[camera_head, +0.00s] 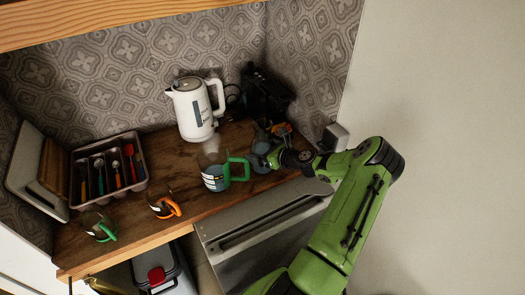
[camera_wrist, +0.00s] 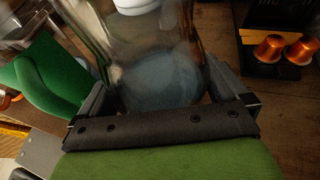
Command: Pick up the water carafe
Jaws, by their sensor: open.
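The water carafe is a clear glass vessel with a bluish lower part. In the wrist view the carafe (camera_wrist: 158,70) fills the middle, between the two dark fingers of my open gripper (camera_wrist: 165,95). In the head view the carafe (camera_head: 263,142) stands on the wooden counter, partly hidden by my gripper (camera_head: 262,161). I cannot tell whether either finger touches the glass. Its top is cut off in the wrist view.
A glass jug with a green handle (camera_head: 240,168) stands close on the left. A white kettle (camera_head: 194,108) is behind it. A black coffee machine (camera_head: 264,95) with orange capsules (camera_wrist: 269,47) is at the right. Orange-handled (camera_head: 165,204) and green-handled (camera_head: 101,228) mugs and a cutlery tray (camera_head: 108,142) are farther left.

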